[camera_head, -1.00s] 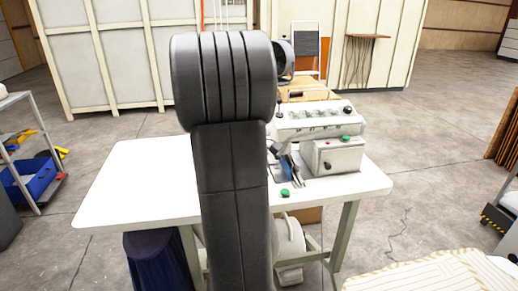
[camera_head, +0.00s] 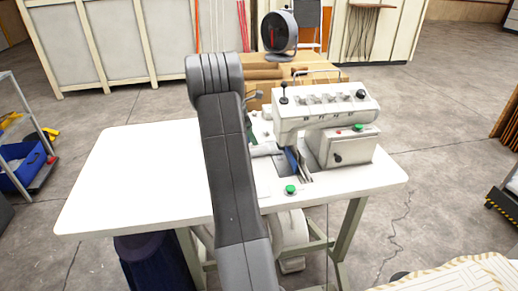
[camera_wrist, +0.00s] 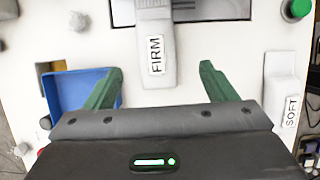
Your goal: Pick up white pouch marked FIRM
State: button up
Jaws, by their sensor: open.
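The white pouch marked FIRM (camera_wrist: 153,25) shows in the wrist view at the top middle, a pale upright strip with a black-lettered label. My gripper (camera_wrist: 161,67) is open, with its two green fingers spread wide. The lower end of the pouch lies between the finger directions in the picture, with clear gaps on both sides. I cannot tell the height gap between the fingers and the pouch. Another white pouch marked SOFT (camera_wrist: 285,90) lies to the right, outside the right finger.
A blue bin (camera_wrist: 62,92) lies left of the left finger. A green button (camera_wrist: 298,8) is at the top right. In the head view a white table (camera_head: 130,180) carries a machine (camera_head: 325,110) with knobs. The table's left part looks clear.

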aim_at(257, 147)
jog(key=shift+a+p+x, duration=0.2)
jog(key=shift+p+x, duration=0.7)
jog(key=shift+x, duration=3.05)
jog(key=shift+w+a, duration=0.1)
jog(key=shift+w, duration=0.05)
jog(key=c, duration=1.1)
jog(key=shift+c, duration=0.2)
